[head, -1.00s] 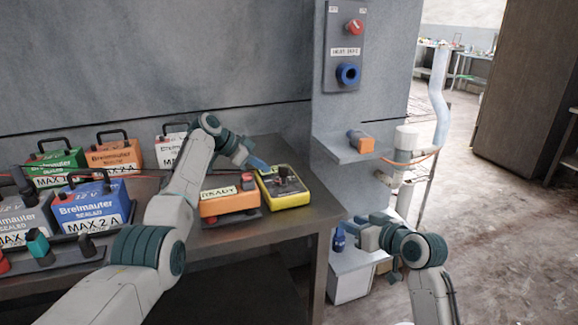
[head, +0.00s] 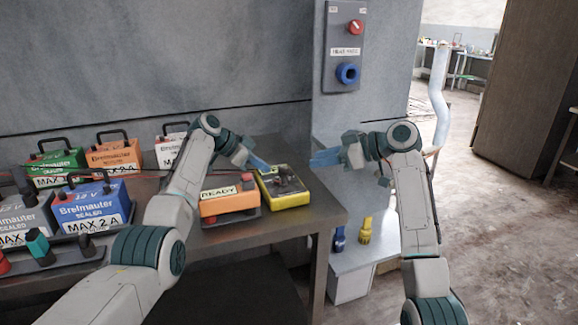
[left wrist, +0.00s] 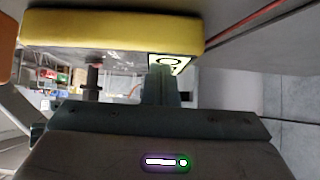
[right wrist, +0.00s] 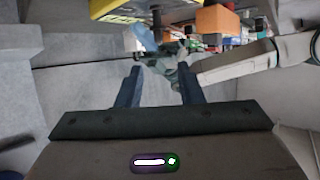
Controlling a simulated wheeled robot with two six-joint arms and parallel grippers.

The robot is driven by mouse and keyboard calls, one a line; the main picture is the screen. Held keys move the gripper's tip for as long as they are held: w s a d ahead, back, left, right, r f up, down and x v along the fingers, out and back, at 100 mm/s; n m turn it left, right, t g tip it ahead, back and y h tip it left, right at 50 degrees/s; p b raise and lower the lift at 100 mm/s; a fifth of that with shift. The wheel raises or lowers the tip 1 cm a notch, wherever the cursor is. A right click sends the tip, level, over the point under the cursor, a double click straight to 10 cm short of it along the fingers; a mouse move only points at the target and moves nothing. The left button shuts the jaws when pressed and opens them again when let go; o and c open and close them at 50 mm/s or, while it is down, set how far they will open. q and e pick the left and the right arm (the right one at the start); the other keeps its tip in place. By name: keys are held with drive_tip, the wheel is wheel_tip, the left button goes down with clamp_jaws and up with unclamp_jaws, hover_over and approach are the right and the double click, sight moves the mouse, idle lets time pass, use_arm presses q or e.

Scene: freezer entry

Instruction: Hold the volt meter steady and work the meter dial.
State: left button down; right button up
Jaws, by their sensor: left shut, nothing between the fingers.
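The volt meter, a yellow box (head: 290,202) with a dark top and a dark dial knob (head: 283,172), sits on the metal bench near its right end. It also shows at the top of the left wrist view (left wrist: 110,32) and the right wrist view (right wrist: 125,8). My left gripper (head: 260,164) is shut and empty at the meter's rear left edge. Its closed fingers (left wrist: 163,84) are close to a marked label on the meter; I cannot tell if they touch. My right gripper (head: 318,159) is open and empty, right of the meter and apart from it; its spread fingers (right wrist: 158,85) show clearly.
An orange box marked READY (head: 228,200) stands just left of the meter. Several labelled batteries (head: 92,207) fill the bench's left side. A wall panel (head: 343,72) with red and blue knobs is behind. A lower shelf (head: 350,258) holds blue and yellow items.

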sight(284, 167)
drive_tip(key=x, duration=0.9)
drive_tip(key=shift+w+a+f, duration=0.1)
drive_tip(key=shift+a+f, duration=0.15)
drive_tip(key=shift+a, duration=0.1)
clamp_jaws()
